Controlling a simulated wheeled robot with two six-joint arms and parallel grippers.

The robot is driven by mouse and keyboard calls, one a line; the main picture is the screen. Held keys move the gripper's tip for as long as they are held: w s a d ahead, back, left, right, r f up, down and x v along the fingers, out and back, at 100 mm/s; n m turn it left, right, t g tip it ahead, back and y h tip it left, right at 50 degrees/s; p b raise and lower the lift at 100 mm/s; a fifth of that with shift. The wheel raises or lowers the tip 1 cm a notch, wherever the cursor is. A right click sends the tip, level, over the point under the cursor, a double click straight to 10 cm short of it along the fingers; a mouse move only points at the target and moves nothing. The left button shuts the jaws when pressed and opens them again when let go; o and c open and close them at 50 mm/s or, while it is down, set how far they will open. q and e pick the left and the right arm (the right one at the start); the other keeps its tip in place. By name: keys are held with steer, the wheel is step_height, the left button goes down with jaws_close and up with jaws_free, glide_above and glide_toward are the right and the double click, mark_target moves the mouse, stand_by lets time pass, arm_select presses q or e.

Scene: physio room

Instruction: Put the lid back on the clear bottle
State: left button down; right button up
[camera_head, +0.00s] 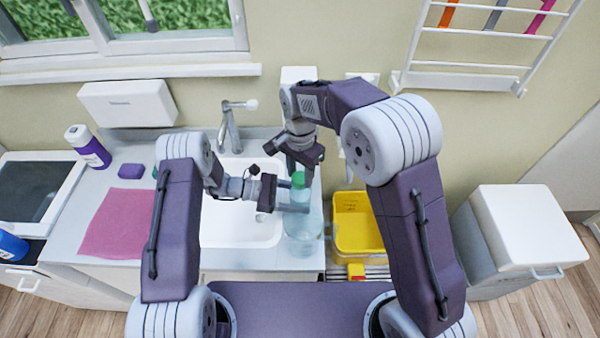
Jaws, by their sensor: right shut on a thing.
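The clear bottle (300,206) is upright at the right side of the sink, tinted pale green. The green lid (298,179) is at its top, between the jaws of my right gripper (302,168), which comes down from above and is shut on it. Whether the lid touches the bottle's neck cannot be made out. My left gripper (288,196) reaches in from the left at the bottle's upper part. Its fingers are beside the bottle, and their grip on it is unclear.
A clear container (303,243) stands on the counter's front right. The white sink (240,225) lies left of the bottle. A yellow bin (357,222) is to the right.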

steer(key=m, duration=0.6)
steer(key=shift+m, duration=0.4)
steer(key=m, duration=1.4)
steer(key=shift+m, duration=0.3)
steer(key=o, duration=1.3)
steer(key=shift+c, duration=0.2)
steer(key=shift+r, duration=2.2)
